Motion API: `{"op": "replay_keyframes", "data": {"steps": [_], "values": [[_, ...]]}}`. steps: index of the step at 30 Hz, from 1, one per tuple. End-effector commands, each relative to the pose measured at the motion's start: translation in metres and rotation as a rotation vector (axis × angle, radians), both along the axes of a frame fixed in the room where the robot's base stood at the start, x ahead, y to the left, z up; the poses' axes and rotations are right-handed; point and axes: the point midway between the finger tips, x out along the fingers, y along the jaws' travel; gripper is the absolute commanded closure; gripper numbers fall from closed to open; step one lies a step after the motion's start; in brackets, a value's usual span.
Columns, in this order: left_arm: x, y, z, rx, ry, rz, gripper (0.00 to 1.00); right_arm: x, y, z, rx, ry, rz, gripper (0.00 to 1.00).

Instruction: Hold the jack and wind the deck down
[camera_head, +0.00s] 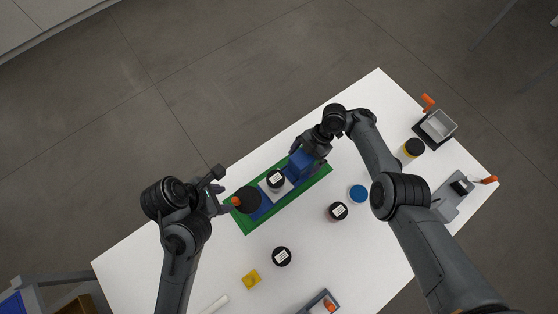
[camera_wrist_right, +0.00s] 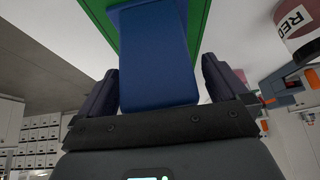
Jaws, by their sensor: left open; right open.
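The jack is a long green base (camera_head: 320,179) with blue parts and a black round wheel (camera_head: 247,200) at its left end. An orange knob (camera_head: 236,201) sits at the wheel's edge. A black-lidded jar (camera_head: 276,179) stands on a pale deck (camera_head: 268,190) mid-jack. A blue block (camera_head: 299,163) is at the right end. My right gripper (camera_head: 311,152) is open at this block; the right wrist view shows the blue block (camera_wrist_right: 157,60) between its fingers, contact unclear. My left gripper (camera_head: 221,190) is open and empty, just left of the wheel and orange knob.

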Motion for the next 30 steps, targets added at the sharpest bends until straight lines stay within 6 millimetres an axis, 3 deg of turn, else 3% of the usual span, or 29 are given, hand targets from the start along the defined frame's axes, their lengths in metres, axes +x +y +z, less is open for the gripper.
{"op": "replay_keyframes", "data": {"steps": [5, 23, 24, 30], "values": [[0.0, 0.0, 0.007, 0.0, 0.0, 0.0, 0.52, 0.003, -0.003, 0.011, 0.0, -0.002, 0.0, 0.0], [0.0, 0.0, 0.042, 0.0, 0.0, 0.0, 0.52, 0.035, -0.042, 0.093, 0.0, -0.002, -0.001, 0.0], [0.0, 0.0, 0.039, 0.0, 0.0, 0.0, 0.52, 0.034, -0.045, 0.08, -0.023, 0.002, -0.026, 0.0], [0.0, 0.0, 0.041, 0.0, 0.0, 0.0, 0.52, 0.039, -0.065, 0.054, -0.124, -0.004, -0.154, 0.0]]}}
